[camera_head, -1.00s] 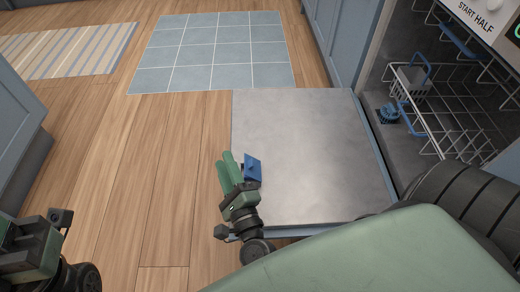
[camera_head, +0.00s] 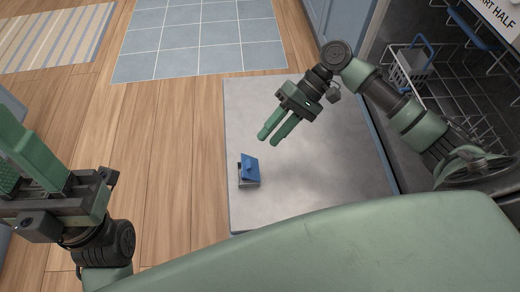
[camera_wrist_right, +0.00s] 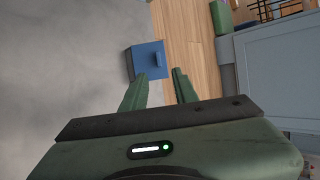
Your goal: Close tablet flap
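The tablet flap (camera_head: 250,164) is a small blue lid with a raised tab. It stands tilted up from a small grey-edged compartment (camera_head: 249,183) near the left edge of the lowered dishwasher door (camera_head: 300,190). My right gripper (camera_head: 270,138) is empty above the door, up and to the right of the flap, its green fingers slightly apart. In the right wrist view, the blue flap (camera_wrist_right: 151,58) shows just beyond the left fingertip, with a visible gap between the fingers. My left gripper (camera_head: 18,165) is at the left edge, empty, fingers apart, with its tips cut off.
The dishwasher opening with wire racks (camera_head: 480,120) and a grey basket with a blue handle (camera_head: 410,68) lies at the right. A blue tiled mat (camera_head: 200,40) and striped rug (camera_head: 55,38) lie beyond. The wooden floor (camera_head: 165,150) left of the door is clear.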

